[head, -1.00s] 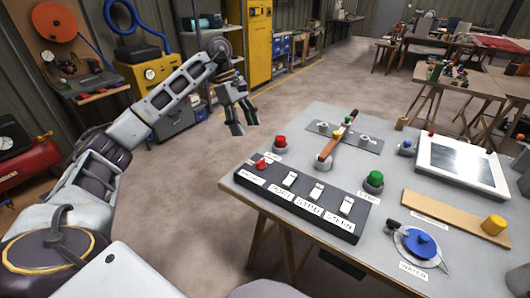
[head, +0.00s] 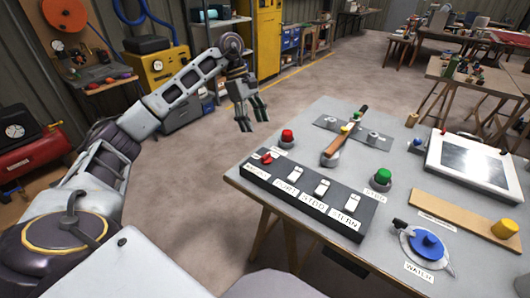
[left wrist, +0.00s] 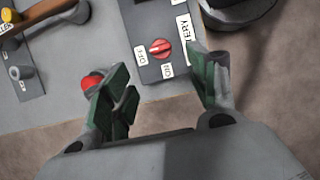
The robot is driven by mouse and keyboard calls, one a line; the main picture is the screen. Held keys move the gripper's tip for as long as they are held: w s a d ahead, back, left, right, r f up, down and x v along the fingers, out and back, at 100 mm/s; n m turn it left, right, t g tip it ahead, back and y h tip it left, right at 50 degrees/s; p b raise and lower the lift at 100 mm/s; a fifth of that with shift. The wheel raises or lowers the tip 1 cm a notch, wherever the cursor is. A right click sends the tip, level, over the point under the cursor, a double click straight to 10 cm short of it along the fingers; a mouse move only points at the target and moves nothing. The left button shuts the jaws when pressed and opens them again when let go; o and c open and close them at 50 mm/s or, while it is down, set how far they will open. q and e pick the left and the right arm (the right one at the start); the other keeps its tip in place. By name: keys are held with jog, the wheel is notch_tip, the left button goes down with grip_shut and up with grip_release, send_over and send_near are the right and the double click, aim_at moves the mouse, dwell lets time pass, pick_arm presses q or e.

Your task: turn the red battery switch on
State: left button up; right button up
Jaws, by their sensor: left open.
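The red battery switch (head: 267,158) is a small red rotary knob at the left end of the black switch panel (head: 305,205) on the grey table. In the left wrist view the red knob (left wrist: 160,48) shows between labels OFF and ON, with a BATTERY label beside it. Its white mark seems to lie between the two labels; I cannot tell its exact setting. My left gripper (head: 252,122) is open and empty, left of and above the panel. In the left wrist view its green-padded fingers (left wrist: 165,90) stand apart on either side below the knob. My right gripper is not in view.
A red push button (head: 287,136) stands behind the panel, close to the left fingers. A wooden-handled lever (head: 345,137), a green button (head: 383,177) and a blue water valve (head: 427,243) share the table (head: 400,140). White rocker switches line the panel.

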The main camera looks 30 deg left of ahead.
aim_at(266, 155)
pick_arm(q)
jog(key=b+x, duration=0.1)
jog(key=x, duration=0.9)
jog(key=shift+d+f, duration=0.2)
jog(key=shift+f, duration=0.4)
jog(key=shift+d+f, duration=0.1)
jog(key=shift+f, duration=0.2)
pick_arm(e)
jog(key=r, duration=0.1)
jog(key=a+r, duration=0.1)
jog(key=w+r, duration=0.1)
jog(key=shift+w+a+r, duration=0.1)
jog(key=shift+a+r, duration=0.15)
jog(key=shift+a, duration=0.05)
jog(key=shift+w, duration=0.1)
pick_arm(q)
jog(key=c, duration=1)
